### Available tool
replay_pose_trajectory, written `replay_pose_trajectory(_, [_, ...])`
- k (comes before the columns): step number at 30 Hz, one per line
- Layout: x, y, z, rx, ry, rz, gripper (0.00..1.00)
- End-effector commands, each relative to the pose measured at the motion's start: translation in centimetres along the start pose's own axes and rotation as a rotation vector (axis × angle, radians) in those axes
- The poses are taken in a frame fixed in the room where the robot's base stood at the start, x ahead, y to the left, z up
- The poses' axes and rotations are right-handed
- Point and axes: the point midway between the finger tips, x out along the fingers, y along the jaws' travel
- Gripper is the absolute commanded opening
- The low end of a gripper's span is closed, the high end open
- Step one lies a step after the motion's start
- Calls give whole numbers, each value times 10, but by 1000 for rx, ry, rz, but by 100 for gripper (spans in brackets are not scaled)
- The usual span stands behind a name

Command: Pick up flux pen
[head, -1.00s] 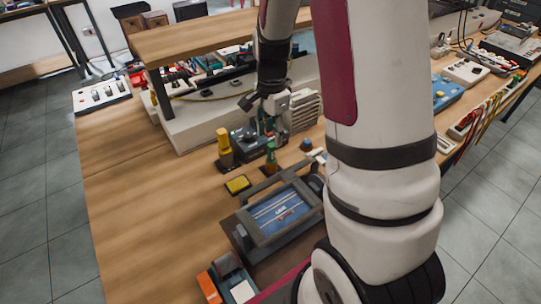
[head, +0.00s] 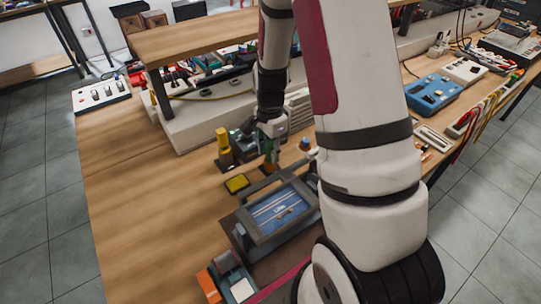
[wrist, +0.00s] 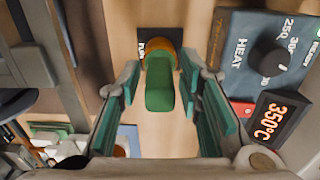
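The likely flux pen (wrist: 160,88) is a green piece with an orange-brown end, standing by a dark labelled base (wrist: 146,46) in the wrist view. Its label is only partly readable. My gripper (wrist: 160,68) is open, with a teal-padded finger on each side of the green piece. Gaps show between the piece and both fingers. In the head view, my gripper (head: 266,142) is low over the bench, with the green piece (head: 270,160) at its fingers. My gripper and arm hide part of it there.
A heat unit (wrist: 262,50) with a knob and a 350°C display stands close on the right in the wrist view.

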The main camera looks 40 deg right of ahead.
Motion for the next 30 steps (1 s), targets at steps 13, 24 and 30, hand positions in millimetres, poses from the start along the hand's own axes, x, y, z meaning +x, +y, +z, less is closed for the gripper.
replay_pose_trajectory(13, [-1, 0, 0, 0, 0, 0, 0])
replay_pose_trajectory(24, [-58, -2, 0, -1, 2, -5, 0])
replay_pose_trajectory(30, [-89, -1, 0, -1, 1, -3, 0])
